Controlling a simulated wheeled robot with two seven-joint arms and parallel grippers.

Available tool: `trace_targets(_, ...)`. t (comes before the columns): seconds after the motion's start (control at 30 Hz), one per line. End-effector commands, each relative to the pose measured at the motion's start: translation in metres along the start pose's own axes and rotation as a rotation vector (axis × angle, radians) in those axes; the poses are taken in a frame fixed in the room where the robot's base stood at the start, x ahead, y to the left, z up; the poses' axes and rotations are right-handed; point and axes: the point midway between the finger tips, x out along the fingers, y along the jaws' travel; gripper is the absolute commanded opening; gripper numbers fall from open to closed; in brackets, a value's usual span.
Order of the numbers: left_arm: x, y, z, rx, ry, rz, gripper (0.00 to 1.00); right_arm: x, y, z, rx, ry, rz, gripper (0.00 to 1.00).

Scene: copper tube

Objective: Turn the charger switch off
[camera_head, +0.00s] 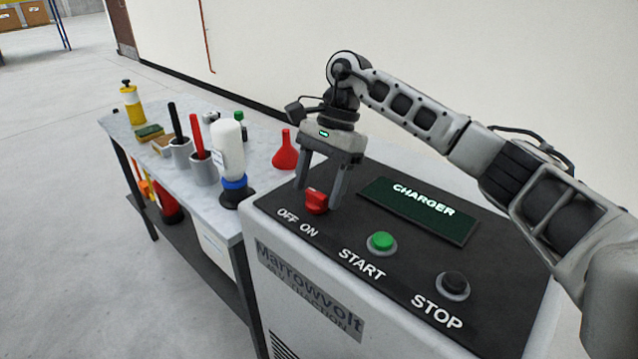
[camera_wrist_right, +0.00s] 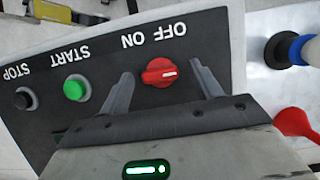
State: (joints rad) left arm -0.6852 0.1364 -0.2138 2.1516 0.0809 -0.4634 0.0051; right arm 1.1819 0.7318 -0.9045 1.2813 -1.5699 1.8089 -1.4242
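The charger (camera_head: 345,260) is a light cabinet with a sloped black panel. Its red rotary switch (camera_head: 316,202) sits at the panel's left end above the OFF and ON labels. In the right wrist view the red switch (camera_wrist_right: 159,72) has a white mark on its right side, roughly level. My right gripper (camera_head: 317,196) is open, pointing down at the switch, with one finger on each side. In the wrist view gaps show between the switch and both fingers of the right gripper (camera_wrist_right: 161,69). My left gripper is not in view.
A green START button (camera_head: 381,242) and a black STOP button (camera_head: 454,283) are on the same panel. A green CHARGER sign (camera_head: 420,208) lies behind them. A bench (camera_head: 215,205) to the left holds bottles, cups, a sponge and a red funnel (camera_head: 285,153).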

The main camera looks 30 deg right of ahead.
Motion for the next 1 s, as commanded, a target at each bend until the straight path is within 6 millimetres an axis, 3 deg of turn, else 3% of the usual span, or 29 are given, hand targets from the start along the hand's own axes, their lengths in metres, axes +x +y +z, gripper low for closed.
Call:
trace_targets(0.23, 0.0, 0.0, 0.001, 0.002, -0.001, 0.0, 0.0, 0.001, 0.0, 0.0, 0.003, 0.0, 0.002, 0.64)
trace_targets(0.37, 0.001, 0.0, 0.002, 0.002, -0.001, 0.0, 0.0, -0.009, 0.0, 0.0, 0.003, 0.0, 0.0, 0.64)
trace_targets(0.57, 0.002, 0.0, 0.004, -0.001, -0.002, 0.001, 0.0, -0.048, -0.001, 0.0, 0.004, 0.001, -0.003, 0.64)
trace_targets(0.9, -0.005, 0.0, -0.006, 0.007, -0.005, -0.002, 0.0, -0.132, 0.0, 0.002, 0.003, 0.003, -0.001, 0.64)
trace_targets(1.0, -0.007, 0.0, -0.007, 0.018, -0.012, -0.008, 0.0, -0.146, 0.0, 0.001, 0.003, 0.001, 0.0, 0.64)
